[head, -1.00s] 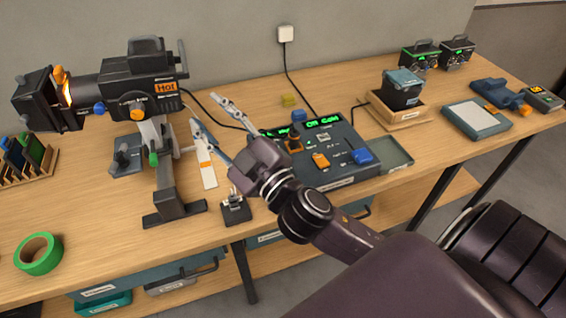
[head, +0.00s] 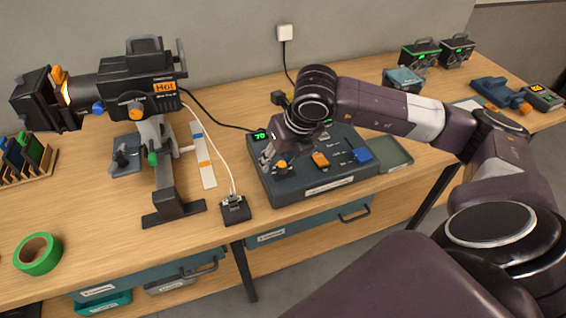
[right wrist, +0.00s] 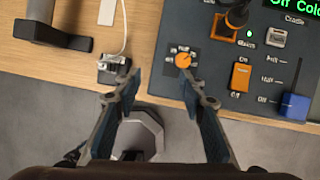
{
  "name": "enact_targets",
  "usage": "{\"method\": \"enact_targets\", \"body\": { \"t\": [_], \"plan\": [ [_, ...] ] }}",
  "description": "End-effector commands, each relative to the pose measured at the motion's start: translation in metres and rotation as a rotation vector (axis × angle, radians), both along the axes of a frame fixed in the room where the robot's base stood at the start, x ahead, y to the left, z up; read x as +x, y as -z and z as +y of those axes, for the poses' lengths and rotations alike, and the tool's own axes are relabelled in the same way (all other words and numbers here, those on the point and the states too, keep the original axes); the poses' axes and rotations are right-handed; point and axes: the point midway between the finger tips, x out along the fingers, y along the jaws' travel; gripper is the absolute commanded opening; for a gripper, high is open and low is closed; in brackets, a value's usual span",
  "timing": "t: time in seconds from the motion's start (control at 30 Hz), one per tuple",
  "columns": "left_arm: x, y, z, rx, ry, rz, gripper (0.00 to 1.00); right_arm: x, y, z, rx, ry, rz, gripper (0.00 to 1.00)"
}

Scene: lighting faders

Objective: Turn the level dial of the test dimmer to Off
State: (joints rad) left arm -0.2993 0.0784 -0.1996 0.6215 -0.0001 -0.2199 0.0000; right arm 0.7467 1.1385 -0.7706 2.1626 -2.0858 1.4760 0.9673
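The test dimmer appears to be the dark grey console (head: 330,186) on the bench, with a green display reading about 79 (head: 261,135). Its small orange round dial (head: 282,166) is at the near left of its top, and shows in the right wrist view (right wrist: 184,60) with small labels around it, too small to read surely. My right gripper (head: 268,158) is above the console's left part. In the right wrist view its fingers (right wrist: 162,78) are apart and empty; the dial appears just beyond the right-hand fingertip. Contact cannot be told. My left gripper is not in view.
An orange-based lever (right wrist: 233,18), orange rocker switch (right wrist: 241,76) and blue fader (right wrist: 294,106) sit near the dial. A small black box (head: 235,210) with a white cable stands left of the console. The spotlight (head: 140,75), marked Hot, stands farther left.

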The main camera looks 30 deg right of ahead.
Motion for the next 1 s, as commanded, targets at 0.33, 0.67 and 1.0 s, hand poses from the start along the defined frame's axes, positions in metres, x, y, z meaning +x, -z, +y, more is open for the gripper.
{"method": "enact_targets", "body": {
  "t": [0.33, 0.67, 1.0],
  "plan": [
    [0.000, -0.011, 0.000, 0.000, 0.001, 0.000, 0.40, 0.011, 0.019, -0.034, -0.087, 0.065, 0.004, 0.38],
    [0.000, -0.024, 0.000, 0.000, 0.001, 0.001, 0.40, 0.029, 0.060, -0.035, -0.085, 0.062, 0.000, 0.38],
    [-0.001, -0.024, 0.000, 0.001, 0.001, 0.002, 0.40, 0.031, 0.067, -0.036, -0.085, 0.061, -0.001, 0.38]
  ]
}}
